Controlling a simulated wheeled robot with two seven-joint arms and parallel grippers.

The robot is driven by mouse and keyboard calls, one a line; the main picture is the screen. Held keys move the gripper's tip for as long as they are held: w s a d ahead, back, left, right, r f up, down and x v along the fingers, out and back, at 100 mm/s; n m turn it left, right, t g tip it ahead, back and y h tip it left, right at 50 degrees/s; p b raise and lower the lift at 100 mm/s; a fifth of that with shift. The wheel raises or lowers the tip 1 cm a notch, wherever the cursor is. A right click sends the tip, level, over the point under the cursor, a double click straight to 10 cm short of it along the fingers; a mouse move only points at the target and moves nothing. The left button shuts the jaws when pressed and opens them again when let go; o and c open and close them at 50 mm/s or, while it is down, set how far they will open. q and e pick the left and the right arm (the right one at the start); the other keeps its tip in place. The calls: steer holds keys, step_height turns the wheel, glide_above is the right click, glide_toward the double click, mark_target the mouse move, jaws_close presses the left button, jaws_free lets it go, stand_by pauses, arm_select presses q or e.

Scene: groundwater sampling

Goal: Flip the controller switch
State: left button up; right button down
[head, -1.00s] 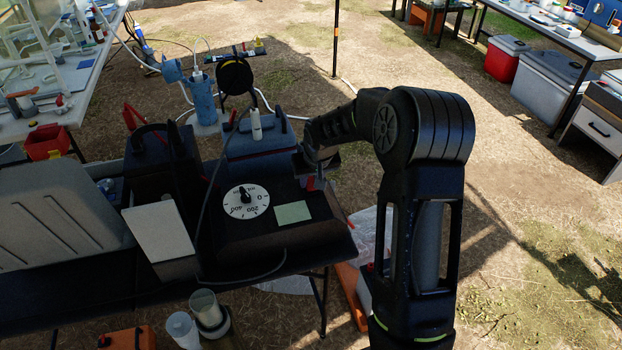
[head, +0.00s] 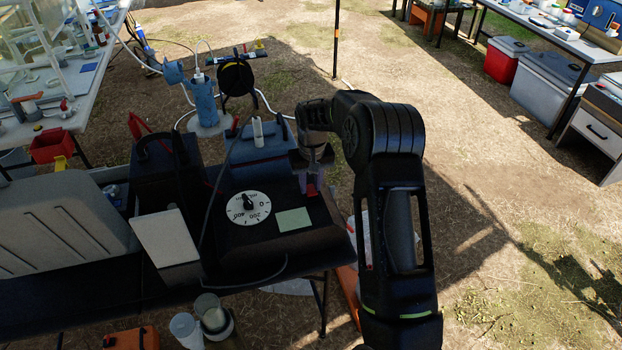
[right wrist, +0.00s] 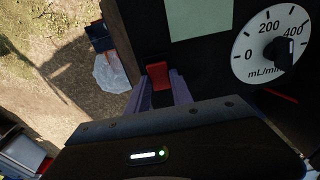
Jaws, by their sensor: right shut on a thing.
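The controller is a black box (head: 318,236) on the dark table, with a white flow dial (head: 247,207) and a pale green label (head: 293,219) on its top. Its red switch (right wrist: 158,75) sits near the box's edge in the right wrist view, beside the label. My right gripper (right wrist: 161,88) has its two fingers on either side of the red switch and is shut on it. In the head view the right gripper (head: 311,187) is at the box's far right corner, and the switch is mostly hidden there. My left gripper is not in view.
A blue-grey case (head: 262,149) stands behind the controller. A white panel (head: 166,238) and a grey case (head: 62,232) are to its left. A dark cable loops around the controller's left and front. Open grassy ground lies to the right.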

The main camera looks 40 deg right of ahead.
mark_target(310, 189)
steer(key=shift+w+d+g, duration=0.1)
steer(key=shift+w+g, duration=0.05)
steer(key=shift+g, duration=0.35)
steer(key=c, duration=1.1)
jaws_free()
steer(key=shift+r, duration=0.1)
step_height(310, 189, up, 7)
steer(key=shift+f+b, duration=0.2)
steer(key=shift+b, duration=0.5)
steer(key=shift+r, duration=0.55)
